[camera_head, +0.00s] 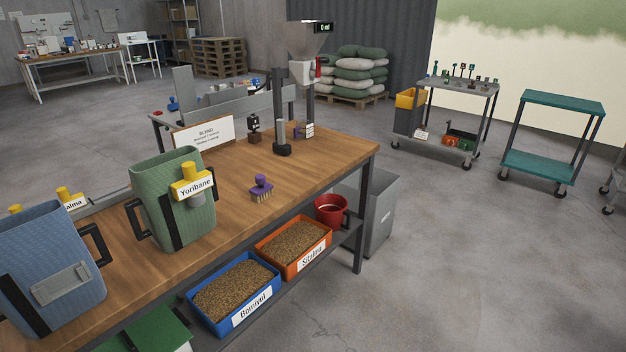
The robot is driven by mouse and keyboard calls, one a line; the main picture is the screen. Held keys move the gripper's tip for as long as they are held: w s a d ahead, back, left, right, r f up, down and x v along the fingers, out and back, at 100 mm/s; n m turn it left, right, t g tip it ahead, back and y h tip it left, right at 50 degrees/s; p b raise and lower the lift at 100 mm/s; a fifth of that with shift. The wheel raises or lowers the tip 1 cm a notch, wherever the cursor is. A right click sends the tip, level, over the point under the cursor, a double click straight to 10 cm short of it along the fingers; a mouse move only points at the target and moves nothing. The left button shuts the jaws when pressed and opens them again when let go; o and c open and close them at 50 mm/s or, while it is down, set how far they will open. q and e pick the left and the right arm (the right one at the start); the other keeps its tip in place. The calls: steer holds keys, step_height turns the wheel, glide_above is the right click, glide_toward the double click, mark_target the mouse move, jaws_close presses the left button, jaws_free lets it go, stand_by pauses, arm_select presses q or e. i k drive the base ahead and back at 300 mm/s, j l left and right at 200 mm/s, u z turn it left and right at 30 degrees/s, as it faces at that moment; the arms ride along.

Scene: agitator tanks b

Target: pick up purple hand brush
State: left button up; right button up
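The purple hand brush (261,188) stands on the wooden workbench (232,207), bristles down and purple grip up. It is near the front edge of the bench, to the right of a green tank with a yellow tap labelled Yoribane. Nothing touches it and it is fully visible. Neither of my grippers shows in the head view.
The green tank (160,208) and a blue tank (45,262) stand left of the brush. A dark stand (281,125) and a sign (204,135) are behind it.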

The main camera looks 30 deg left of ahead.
mark_target(263, 190)
steer(key=i+l, duration=0.1)
steer(key=i, duration=0.5)
steer(key=i+l+u, duration=0.1)
steer(key=i, duration=0.55)
steer(key=i+l+u, duration=0.1)
steer(key=i+u, duration=0.2)
steer(key=u, duration=0.15)
steer(key=i+l+u, duration=0.25)
steer(key=u, duration=0.2)
steer(key=i+l+u, duration=0.3)
steer(key=u, duration=0.15)
steer(key=i+l+u, duration=0.2)
steer(key=l+u, duration=0.2)
